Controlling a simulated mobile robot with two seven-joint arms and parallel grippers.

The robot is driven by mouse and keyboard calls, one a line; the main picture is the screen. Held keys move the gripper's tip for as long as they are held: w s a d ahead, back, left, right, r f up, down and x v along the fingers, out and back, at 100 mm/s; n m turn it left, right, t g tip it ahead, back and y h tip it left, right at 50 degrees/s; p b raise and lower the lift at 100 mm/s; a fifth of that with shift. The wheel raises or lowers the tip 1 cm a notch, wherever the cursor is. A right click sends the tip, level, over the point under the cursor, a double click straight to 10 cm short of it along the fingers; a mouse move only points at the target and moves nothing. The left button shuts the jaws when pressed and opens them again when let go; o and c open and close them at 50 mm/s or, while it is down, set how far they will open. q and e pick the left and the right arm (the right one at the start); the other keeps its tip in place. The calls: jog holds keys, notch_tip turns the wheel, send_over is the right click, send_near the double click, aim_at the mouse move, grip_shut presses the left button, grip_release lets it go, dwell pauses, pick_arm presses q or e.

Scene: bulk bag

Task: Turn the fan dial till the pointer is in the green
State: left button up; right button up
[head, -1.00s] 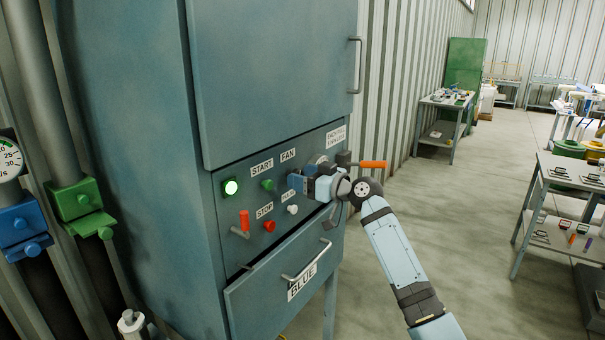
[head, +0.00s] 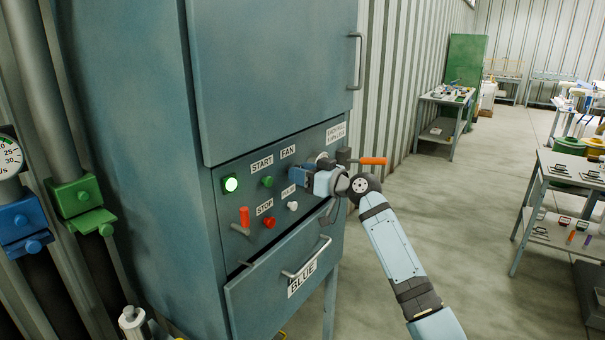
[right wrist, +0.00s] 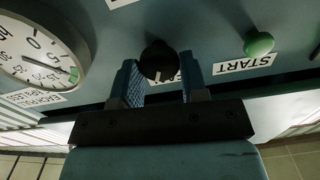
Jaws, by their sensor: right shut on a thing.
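The fan dial is a black knob (right wrist: 158,60) on the blue-grey panel, seen in the right wrist view between my two blue finger pads. My right gripper (right wrist: 160,82) is shut on it. In the head view my right gripper (head: 298,178) is against the panel below the FAN label and hides the dial. A round white gauge (right wrist: 38,55) with a green band at its edge shows upside down in the right wrist view. A dark pointer seems to lie toward the green side, but I cannot tell whether it is inside. My left gripper is not in view.
A drawer marked BLUE (head: 290,272) is below. Open floor lies to the right.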

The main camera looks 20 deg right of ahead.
jog(key=shift+w+m+p, duration=0.1)
jog(key=shift+m+p, duration=0.8)
jog(key=shift+m, duration=2.6)
jog(key=shift+d, duration=0.1)
jog(key=o, duration=0.9)
